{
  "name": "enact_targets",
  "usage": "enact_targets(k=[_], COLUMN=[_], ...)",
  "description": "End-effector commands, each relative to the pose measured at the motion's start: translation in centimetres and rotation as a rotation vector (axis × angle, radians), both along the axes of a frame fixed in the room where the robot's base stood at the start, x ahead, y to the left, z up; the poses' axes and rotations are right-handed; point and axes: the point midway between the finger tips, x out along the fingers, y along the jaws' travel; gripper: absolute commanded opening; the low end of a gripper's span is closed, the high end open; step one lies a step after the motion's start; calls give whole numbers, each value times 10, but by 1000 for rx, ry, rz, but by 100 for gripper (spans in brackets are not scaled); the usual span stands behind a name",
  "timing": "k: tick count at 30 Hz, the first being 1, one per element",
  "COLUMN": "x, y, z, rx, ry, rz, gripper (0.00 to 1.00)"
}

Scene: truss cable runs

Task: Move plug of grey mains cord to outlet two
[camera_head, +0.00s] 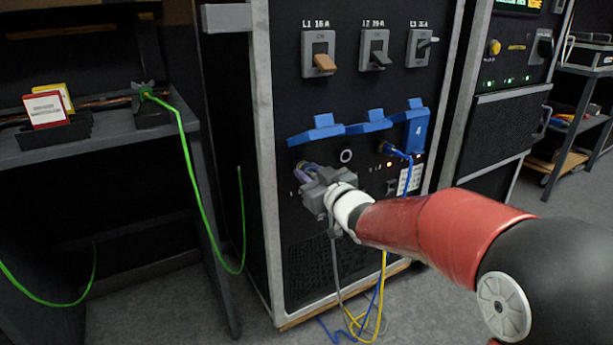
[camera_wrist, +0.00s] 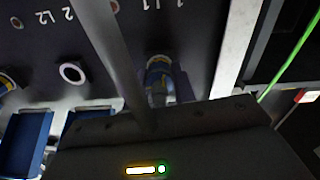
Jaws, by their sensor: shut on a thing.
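My gripper (camera_head: 308,178) is shut on the plug of the grey mains cord at outlet one, at the left of the socket row. In the wrist view the plug (camera_wrist: 160,82) shows beyond the gripper body, its front at the L1 socket; I cannot tell how deep it sits. The grey cord (camera_head: 337,262) hangs down from the gripper, and a grey strand (camera_wrist: 112,50) crosses the wrist view. Outlet two (camera_head: 346,156) is an empty ring, also in the wrist view (camera_wrist: 72,73), with its blue cover (camera_head: 370,125) raised. My fingertips are mostly hidden.
A blue cable's plug (camera_head: 388,149) fills outlet three to the right. Yellow (camera_head: 383,285) and blue cables lie tangled below the panel. Breaker levers (camera_head: 324,62) stand above. A side table (camera_head: 75,150) with a green cable (camera_head: 190,160) is at the left.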

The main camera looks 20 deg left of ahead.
Motion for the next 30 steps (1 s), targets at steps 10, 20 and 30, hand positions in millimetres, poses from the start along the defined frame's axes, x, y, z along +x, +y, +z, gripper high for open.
enact_targets(k=[10,20,30], x=[-1,-1,-1], y=[1,1,2], z=[-1,-1,-3], rx=[-61,-63,-132], ry=[-70,-73,-157], rz=[2,3,3], gripper=[3,3,3])
